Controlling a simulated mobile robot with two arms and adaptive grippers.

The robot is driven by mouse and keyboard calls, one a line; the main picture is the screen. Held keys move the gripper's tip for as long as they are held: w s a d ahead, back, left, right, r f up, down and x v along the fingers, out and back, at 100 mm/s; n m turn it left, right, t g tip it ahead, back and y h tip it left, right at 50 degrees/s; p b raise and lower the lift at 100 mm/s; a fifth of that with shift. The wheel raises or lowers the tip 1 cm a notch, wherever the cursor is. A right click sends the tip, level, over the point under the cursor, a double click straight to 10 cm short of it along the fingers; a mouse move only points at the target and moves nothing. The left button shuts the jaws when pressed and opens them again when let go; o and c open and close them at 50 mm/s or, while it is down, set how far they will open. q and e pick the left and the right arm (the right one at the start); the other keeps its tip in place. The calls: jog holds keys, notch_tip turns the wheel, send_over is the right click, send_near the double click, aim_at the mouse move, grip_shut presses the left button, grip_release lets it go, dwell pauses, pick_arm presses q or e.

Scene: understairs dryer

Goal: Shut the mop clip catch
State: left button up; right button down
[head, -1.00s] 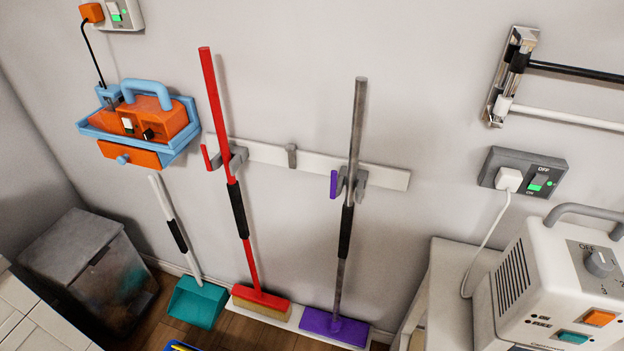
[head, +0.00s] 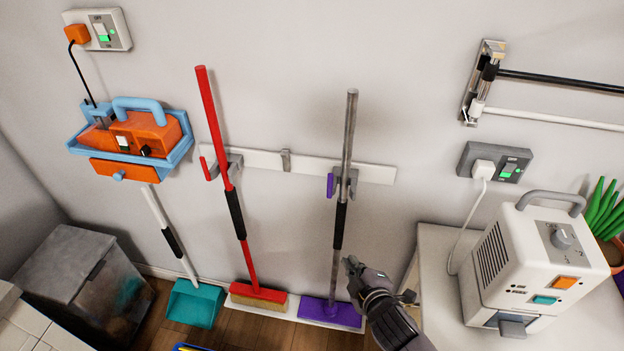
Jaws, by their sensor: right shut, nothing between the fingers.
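The mop, with a grey pole (head: 348,140) and a purple head (head: 330,313), stands upright against the wall in a grey clip (head: 352,183) on the white rail. The clip's purple catch (head: 331,185) sticks out at the left of the pole; it looks swung out from the clip. My right gripper (head: 350,266) is shut and empty, below the clip and just right of the mop's lower pole. My left gripper is not in view.
A red broom (head: 223,150) hangs in another clip with a red catch (head: 207,168) to the left. A white rail (head: 260,160) runs between them. A counter (head: 440,252) with a white machine (head: 522,268) stands at the right. The wall in front of the clip is clear.

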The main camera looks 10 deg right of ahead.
aim_at(330, 186)
jog(key=w+a+r+n+t+y, duration=0.2)
jog(key=a+r+n, duration=0.1)
jog(key=r, duration=0.5)
jog(key=w+a+r+n+t+y+p, duration=0.1)
jog(key=w+a+r+n+t+y, duration=0.1)
jog(key=r+n, duration=0.4)
jog(key=shift+a+r+t+y, duration=0.3)
jog(key=shift+a+r+t, duration=0.1)
jog(key=shift+a+r, duration=0.45)
jog(key=shift+d+r, duration=0.1)
jog(key=p+x, duration=0.2)
jog(key=x, duration=0.8)
jog(key=d, duration=0.1)
jog(key=s+d+p, duration=0.1)
jog(key=d, duration=0.1)
jog(key=shift+s+d+p, duration=0.25)
jog(key=shift+d+p, duration=0.1)
jog(key=shift+p, duration=0.05)
